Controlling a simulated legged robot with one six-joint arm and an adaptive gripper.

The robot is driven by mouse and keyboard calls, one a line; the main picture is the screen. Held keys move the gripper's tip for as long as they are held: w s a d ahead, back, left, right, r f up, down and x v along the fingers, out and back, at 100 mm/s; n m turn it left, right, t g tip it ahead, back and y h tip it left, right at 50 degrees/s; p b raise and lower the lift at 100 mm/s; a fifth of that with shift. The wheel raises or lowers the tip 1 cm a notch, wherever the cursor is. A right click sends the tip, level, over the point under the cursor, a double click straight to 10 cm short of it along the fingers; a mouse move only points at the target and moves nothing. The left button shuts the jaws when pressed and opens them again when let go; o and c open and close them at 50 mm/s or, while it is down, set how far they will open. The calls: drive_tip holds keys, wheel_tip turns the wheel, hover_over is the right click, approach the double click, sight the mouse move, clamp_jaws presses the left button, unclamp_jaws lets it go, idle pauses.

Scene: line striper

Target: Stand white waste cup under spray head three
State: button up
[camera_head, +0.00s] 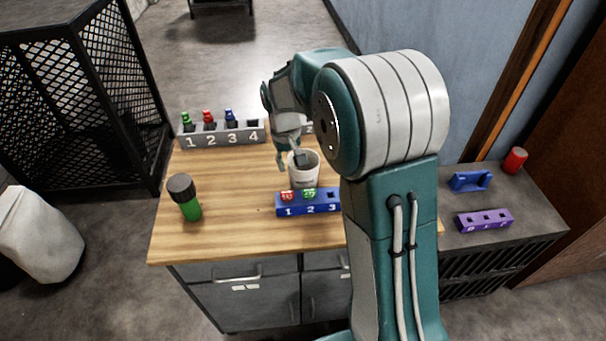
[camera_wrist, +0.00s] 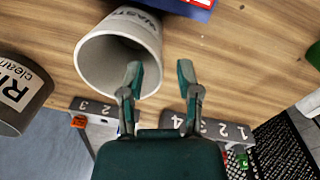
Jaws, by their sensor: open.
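The white waste cup (camera_head: 305,179) stands upright on the wooden worktop, right behind the blue block. In the wrist view the cup (camera_wrist: 101,63) shows its open mouth and a dark WASTE label. My gripper (camera_head: 291,160) is open at the cup's rim, fingers pointing down. In the wrist view, one finger of my gripper (camera_wrist: 161,75) overlaps the cup mouth and the other is outside it; contact cannot be told. A grey block numbered 1 to 4 (camera_head: 238,136) stands at the back left. Which part is spray head three cannot be told; my arm hides part of the worktop.
A blue block (camera_head: 322,208) with red and green pieces sits in front of the cup. The wrist view shows a dark RINSE container (camera_wrist: 18,92) and another grey numbered block (camera_wrist: 95,107). The front-left worktop is clear.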

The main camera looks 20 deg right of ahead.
wheel_tip(320, 180, down, 3)
drive_tip(key=shift+w+f, duration=0.1)
drive_tip(key=shift+f, duration=0.1)
clamp_jaws()
drive_tip(key=shift+r, duration=0.15)
drive_tip(key=shift+r, duration=0.25)
wheel_tip(320, 180, up, 2)
drive_tip(key=shift+r, duration=0.1)
drive_tip(key=s+r, duration=1)
drive_tip(key=s, duration=0.4)
